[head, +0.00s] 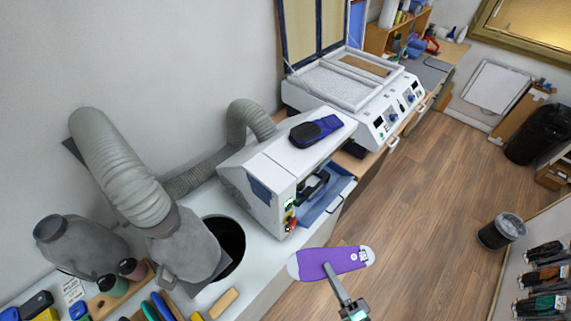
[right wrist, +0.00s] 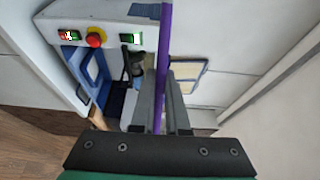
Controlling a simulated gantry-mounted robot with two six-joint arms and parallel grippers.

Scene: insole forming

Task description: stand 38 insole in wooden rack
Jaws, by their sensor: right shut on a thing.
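The purple insole (head: 332,262), with a pale tip at its left end and a small white label near its right end, is in the head view. My right gripper (head: 336,283) is shut on it near its middle and holds it up in front of the bench. In the right wrist view the insole (right wrist: 164,60) shows edge-on as a thin purple strip between the gripper's fingers (right wrist: 160,105). The label is too small to read. Upright coloured pieces (head: 161,305) stand at the lower left by wooden parts; I cannot tell whether this is the wooden rack. My left gripper is out of view.
A white machine (head: 272,180) with a blue tray and a red button stands on the bench behind the insole. A grey hose unit (head: 186,247) and a dark round opening (head: 226,246) are left of it. The wooden floor (head: 425,210) on the right is mostly clear.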

